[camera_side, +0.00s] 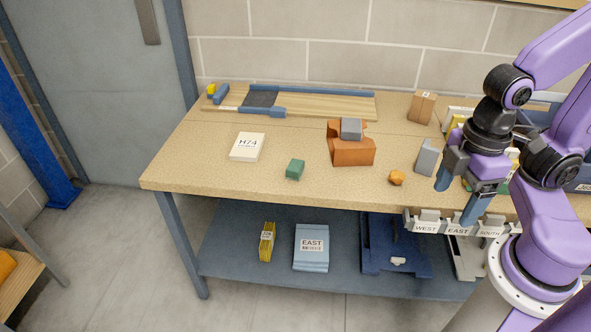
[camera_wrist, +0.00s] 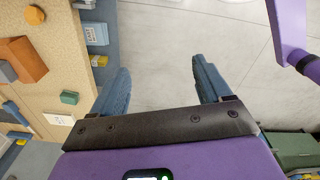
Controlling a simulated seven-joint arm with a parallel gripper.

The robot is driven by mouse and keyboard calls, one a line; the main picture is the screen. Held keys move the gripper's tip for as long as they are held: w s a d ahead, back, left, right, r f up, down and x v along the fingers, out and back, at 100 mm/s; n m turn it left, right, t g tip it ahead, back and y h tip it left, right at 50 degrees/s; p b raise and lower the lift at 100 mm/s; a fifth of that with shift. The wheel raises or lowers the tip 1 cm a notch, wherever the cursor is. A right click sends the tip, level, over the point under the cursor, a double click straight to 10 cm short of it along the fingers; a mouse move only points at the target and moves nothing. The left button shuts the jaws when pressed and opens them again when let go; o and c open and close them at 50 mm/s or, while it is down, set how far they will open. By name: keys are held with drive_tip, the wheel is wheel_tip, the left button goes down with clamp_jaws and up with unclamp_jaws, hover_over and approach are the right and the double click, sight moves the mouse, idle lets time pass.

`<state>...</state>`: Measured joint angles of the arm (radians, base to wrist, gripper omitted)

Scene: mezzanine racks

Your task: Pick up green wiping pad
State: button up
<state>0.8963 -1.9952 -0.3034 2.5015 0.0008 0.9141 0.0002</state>
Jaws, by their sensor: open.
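The green wiping pad (camera_side: 295,169) is a small green block on the wooden table top, left of the middle and near the front edge. It also shows in the wrist view (camera_wrist: 69,97) at the left. My gripper (camera_side: 458,202) is at the right, over the table's front edge, well to the right of the pad. Its blue fingers are apart with nothing between them; in the wrist view my gripper (camera_wrist: 160,80) has only grey floor between its fingers.
A white H74 card (camera_side: 247,147) lies left of the pad. A small orange piece (camera_side: 396,177) and a grey block (camera_side: 426,157) stand nearer my gripper. A sign rail (camera_side: 430,226) hangs along the front edge.

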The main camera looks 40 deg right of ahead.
drive_tip(key=w+a+f+n+t+h, duration=0.2)
drive_tip(key=w+a+f+n+h, duration=0.15)
drive_tip(key=w, duration=0.65)
drive_tip(key=w+a+f+n+t+h, duration=0.1)
drive_tip(key=w+a+f+n+h, duration=0.2)
drive_tip(key=w, duration=0.7)
drive_tip(key=w+a+f+n+t+h, duration=0.2)
drive_tip(key=w+a+f+h, duration=0.15)
drive_tip(key=w, duration=0.55)
drive_tip(key=n+t+h, duration=0.2)
drive_tip(key=n+t, duration=0.1)
drive_tip(key=n, duration=0.1)
approach(293, 169)
drive_tip(key=x, duration=0.7)
drive_tip(key=shift+w+a+r, duration=0.1)
drive_tip(key=shift+w+r, duration=0.1)
drive_tip(key=shift+r, duration=0.05)
drive_tip(key=shift+g+y, duration=0.3)
drive_tip(key=shift+s+x, duration=0.2)
drive_tip(key=shift+x, duration=2.55)
drive_tip(key=shift+f, duration=0.1)
drive_tip(key=c, duration=1.1)
